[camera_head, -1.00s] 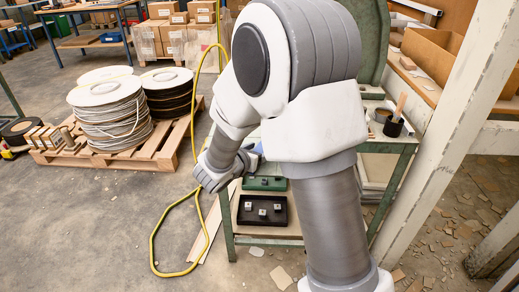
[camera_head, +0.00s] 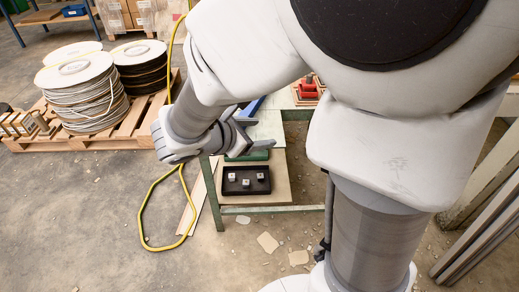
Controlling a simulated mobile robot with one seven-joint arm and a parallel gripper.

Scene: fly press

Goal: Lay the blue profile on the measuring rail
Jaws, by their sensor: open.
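A blue bar, likely the blue profile (camera_head: 251,106), lies on the bench top (camera_head: 270,126) just beyond my gripper; only part of it shows. My gripper (camera_head: 250,131) is open at the bench's left edge, its fingers pointing right across the bench top. It is close to the blue bar, but I cannot tell whether it touches. No object shows between the fingers. I cannot make out the measuring rail; my arm hides much of the bench.
A red part (camera_head: 308,89) stands farther back on the bench. A yellow hose (camera_head: 144,208) lies on the floor. Cable reels (camera_head: 84,91) stand on a pallet at left.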

